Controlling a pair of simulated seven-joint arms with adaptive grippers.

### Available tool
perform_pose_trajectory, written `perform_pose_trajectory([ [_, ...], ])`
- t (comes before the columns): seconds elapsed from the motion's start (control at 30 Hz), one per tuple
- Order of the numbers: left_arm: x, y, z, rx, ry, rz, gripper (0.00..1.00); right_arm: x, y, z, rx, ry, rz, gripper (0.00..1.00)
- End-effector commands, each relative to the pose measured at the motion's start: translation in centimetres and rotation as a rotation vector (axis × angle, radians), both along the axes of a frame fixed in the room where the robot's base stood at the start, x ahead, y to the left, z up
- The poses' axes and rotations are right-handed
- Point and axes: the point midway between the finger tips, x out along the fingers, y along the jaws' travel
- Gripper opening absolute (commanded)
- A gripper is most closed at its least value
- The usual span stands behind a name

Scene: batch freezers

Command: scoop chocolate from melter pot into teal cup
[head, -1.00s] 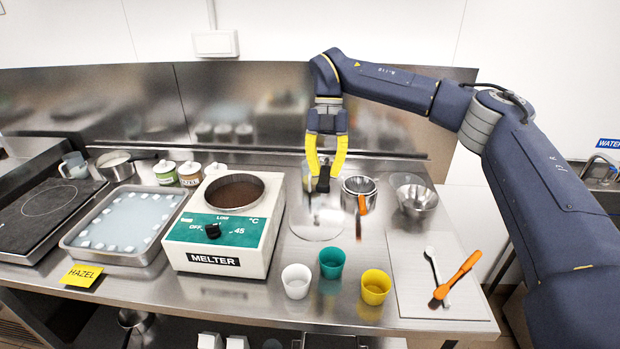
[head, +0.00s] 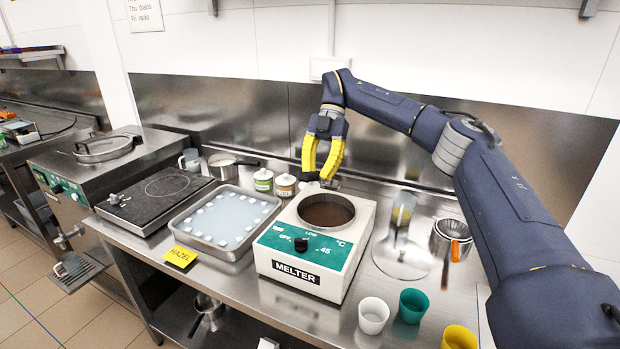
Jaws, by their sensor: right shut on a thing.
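The melter (head: 318,250) is a white box with a teal front panel and dial. Its round pot (head: 327,211) holds dark brown chocolate. The teal cup (head: 412,305) stands upright on the steel counter to the right of the melter, beside a white cup (head: 373,315). My right gripper (head: 321,178) has yellow fingers and is above the back of the pot. It is shut on a small greyish utensil (head: 330,184); little of it shows, so I cannot tell its full shape. My left gripper is out of view.
A yellow cup (head: 459,338) is cut off at the bottom edge. A clear stand (head: 401,240) and metal cups with an orange handle (head: 452,240) are right of the melter. A tray (head: 215,247) of pale liquid is to its left, lidded jars (head: 263,180) behind.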

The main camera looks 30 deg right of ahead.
Motion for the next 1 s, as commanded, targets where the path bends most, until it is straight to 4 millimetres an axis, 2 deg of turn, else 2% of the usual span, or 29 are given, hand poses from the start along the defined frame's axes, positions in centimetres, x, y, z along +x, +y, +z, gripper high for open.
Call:
perform_pose_trajectory([
  [0.27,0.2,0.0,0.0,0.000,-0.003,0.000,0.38,-0.1,-0.3,-0.4,0.007,0.005,-0.014,0.00],
  [1.0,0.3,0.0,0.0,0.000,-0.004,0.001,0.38,-0.3,0.0,-4.5,0.007,0.006,-0.013,0.00],
])
